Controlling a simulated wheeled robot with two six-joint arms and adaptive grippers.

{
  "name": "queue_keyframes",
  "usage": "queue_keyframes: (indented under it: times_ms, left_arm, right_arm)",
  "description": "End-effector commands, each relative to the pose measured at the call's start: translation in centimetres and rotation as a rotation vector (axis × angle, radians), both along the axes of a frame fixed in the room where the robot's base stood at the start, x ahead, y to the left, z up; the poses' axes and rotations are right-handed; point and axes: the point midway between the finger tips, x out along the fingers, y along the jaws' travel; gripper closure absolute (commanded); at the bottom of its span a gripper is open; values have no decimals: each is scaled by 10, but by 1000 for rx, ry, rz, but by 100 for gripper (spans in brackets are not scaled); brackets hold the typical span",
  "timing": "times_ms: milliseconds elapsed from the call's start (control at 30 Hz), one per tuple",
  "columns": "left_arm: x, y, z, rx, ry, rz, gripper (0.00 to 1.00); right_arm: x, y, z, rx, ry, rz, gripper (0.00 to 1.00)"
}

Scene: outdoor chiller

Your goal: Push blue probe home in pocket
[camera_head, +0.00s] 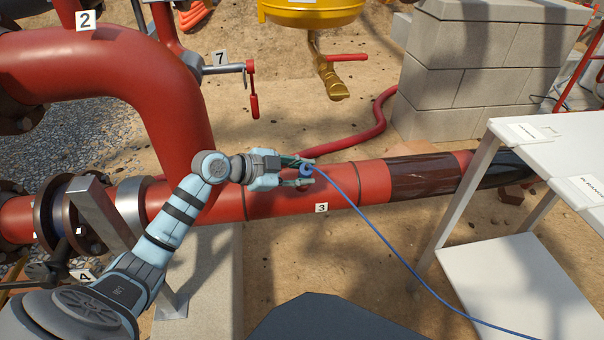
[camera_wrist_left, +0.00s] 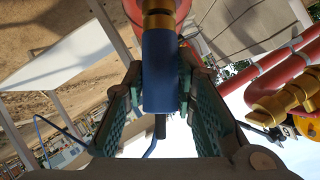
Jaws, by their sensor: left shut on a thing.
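The blue probe (camera_head: 306,170) is at the red pipe (camera_head: 362,181), just left of the pipe's middle in the head view. My left gripper (camera_head: 308,173) is shut on it. In the left wrist view the probe is a thick blue cylinder (camera_wrist_left: 159,72) between the green finger pads. Its far end meets a brass fitting (camera_wrist_left: 158,17) on the red pipe, which appears to be the pocket. Any part of the probe inside the fitting is hidden. A blue cable (camera_head: 382,238) trails from the probe to the lower right. My right gripper is not in view.
A white table (camera_head: 555,145) with labels and a lower shelf (camera_head: 515,285) stands at the right. A yellow vessel (camera_head: 310,12) with a brass valve (camera_head: 331,80) hangs behind the pipe. A block wall (camera_head: 480,65) stands behind. A red-handled valve (camera_head: 252,90) is at upper left.

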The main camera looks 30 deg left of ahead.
Motion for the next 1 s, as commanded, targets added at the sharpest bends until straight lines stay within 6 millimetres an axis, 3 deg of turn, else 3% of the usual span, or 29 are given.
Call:
queue_keyframes:
  times_ms: [233,267,400,600,733,1000]
  left_arm:
    - [1,1,-3,0,0,0,100]
    - [1,1,-3,0,0,0,72]
    - [1,1,-3,0,0,0,52]
    - [1,1,-3,0,0,0,52]
    - [1,1,-3,-1,0,0,32]
    - [1,1,-3,-1,0,0,32]
  right_arm:
    - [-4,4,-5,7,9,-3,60]
    - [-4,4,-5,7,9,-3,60]
    - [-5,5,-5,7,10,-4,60]
    - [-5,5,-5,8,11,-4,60]
    - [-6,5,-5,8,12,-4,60]
    - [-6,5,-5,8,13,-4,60]
